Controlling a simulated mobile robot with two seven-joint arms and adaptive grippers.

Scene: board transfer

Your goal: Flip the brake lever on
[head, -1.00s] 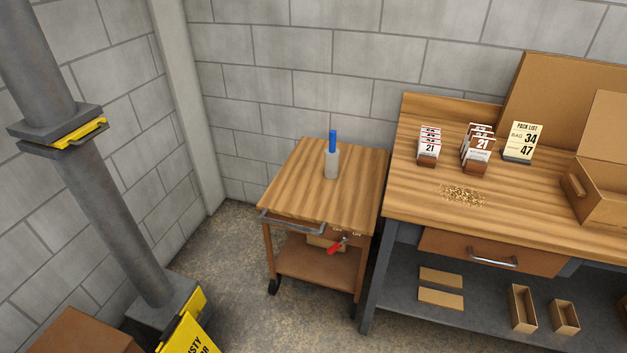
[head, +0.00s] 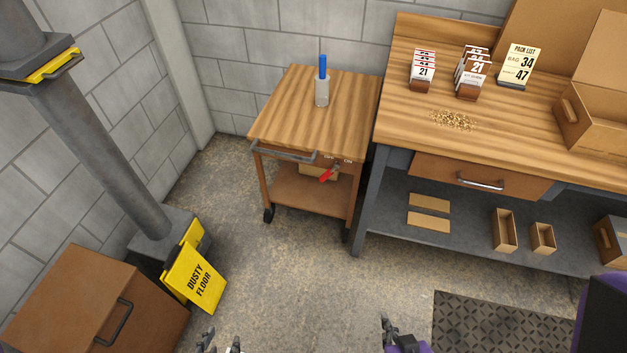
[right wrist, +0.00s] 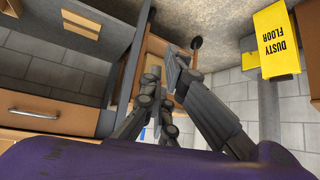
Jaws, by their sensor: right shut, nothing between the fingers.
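The brake lever (head: 327,175) is a small red handle on the front of the wooden cart (head: 306,205), under its top at the right. Its red grip points down and to the left, towards the OFF side of the small labels above it, which also read ON. My right gripper (head: 387,325) is at the bottom edge, well in front of the cart and apart from it. In the right wrist view its fingers (right wrist: 166,75) are shut and empty. My left gripper (head: 220,346) barely shows at the bottom edge; its jaws cannot be made out.
A blue-topped bottle (head: 322,90) stands on the cart. The workbench (head: 400,125) is close on the cart's right. A yellow floor sign (head: 195,280), a pillar (head: 110,160) and a brown cabinet (head: 85,310) are at left. Floor before the cart is clear.

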